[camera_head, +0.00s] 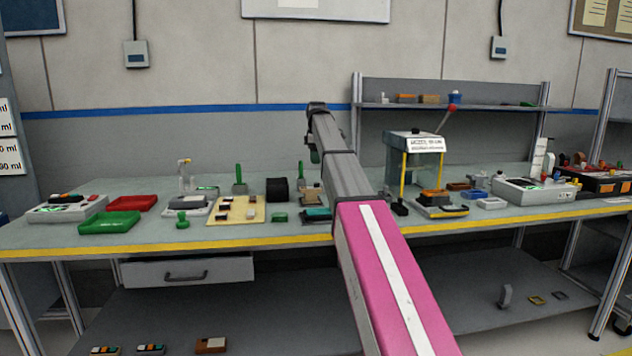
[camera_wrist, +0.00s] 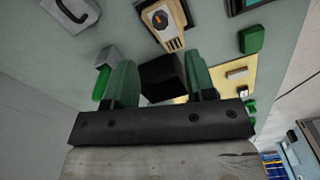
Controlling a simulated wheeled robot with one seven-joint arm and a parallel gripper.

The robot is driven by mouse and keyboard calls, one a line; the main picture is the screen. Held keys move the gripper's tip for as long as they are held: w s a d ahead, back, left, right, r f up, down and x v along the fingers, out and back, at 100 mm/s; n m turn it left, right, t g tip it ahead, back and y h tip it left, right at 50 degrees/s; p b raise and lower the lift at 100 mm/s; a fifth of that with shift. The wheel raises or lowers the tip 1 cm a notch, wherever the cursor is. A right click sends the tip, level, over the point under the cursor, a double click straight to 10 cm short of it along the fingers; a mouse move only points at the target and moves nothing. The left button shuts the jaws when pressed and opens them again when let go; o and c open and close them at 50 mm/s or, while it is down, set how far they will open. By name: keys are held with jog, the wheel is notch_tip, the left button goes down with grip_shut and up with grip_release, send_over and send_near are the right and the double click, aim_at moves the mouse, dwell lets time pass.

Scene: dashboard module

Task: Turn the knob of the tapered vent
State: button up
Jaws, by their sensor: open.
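A dark unit with a pale tapered face (camera_wrist: 172,43) lies at the top of the wrist view, beyond my fingertips. It has a slatted end and a round knob-like part (camera_wrist: 160,18); it looks like the tapered vent, but I cannot be sure. My arm hides or crowds that spot in the head view. My gripper (camera_wrist: 161,80) is open, its two green fingers apart and apparently empty. A black block-like object (camera_wrist: 160,76) shows between the fingers, seemingly below them. My gripper is above the bench in the head view (camera_head: 313,150).
A yellow board (camera_head: 237,209) with small parts lies left of the black object. A green block (camera_head: 279,217) lies near the front edge. Red (camera_head: 133,203) and green (camera_head: 108,222) trays are at left. A press-like stand (camera_head: 413,145) stands right of my arm.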

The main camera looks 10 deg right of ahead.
aim_at(317, 183)
notch_tip(317, 183, down, 10)
jog(key=shift+r, duration=0.1)
dwell(0.4)
grip_shut()
